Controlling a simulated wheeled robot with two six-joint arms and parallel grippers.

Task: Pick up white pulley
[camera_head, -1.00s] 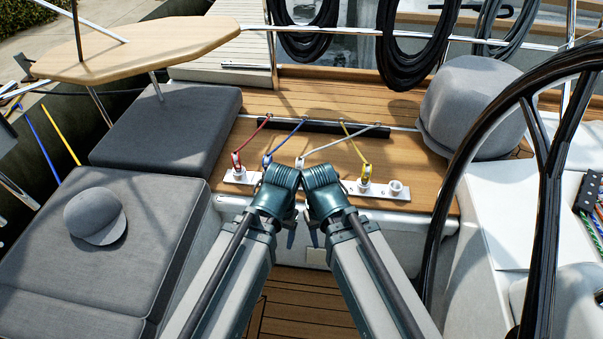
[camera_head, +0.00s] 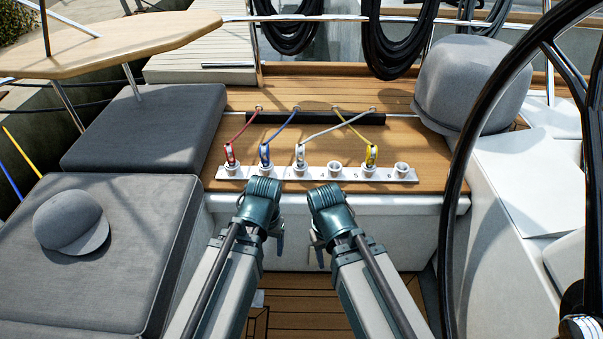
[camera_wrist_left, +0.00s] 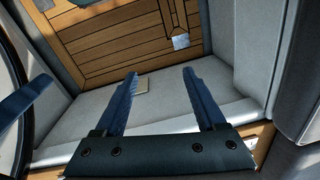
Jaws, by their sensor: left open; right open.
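The white pulley (camera_head: 300,155) stands upright in the third socket from the left on a white plate (camera_head: 318,174) in the head view. A white rope (camera_head: 338,126) runs from it up to the right. My left gripper (camera_head: 281,243) is on the near side of the plate, below the pulley in the picture, mostly hidden by its wrist. In the left wrist view its blue fingers (camera_wrist_left: 160,76) are apart with nothing between them. My right gripper (camera_head: 317,246) is just to the right, open, its fingers largely hidden. Neither gripper touches the pulley.
Red (camera_head: 231,153), blue (camera_head: 265,154) and yellow pulleys (camera_head: 371,155) stand in neighbouring sockets with ropes. A black steering wheel (camera_head: 462,165) rises at the right. Grey cushions (camera_head: 110,235) with a cap (camera_head: 71,219) lie left. A grey cover (camera_head: 468,88) stands behind right.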

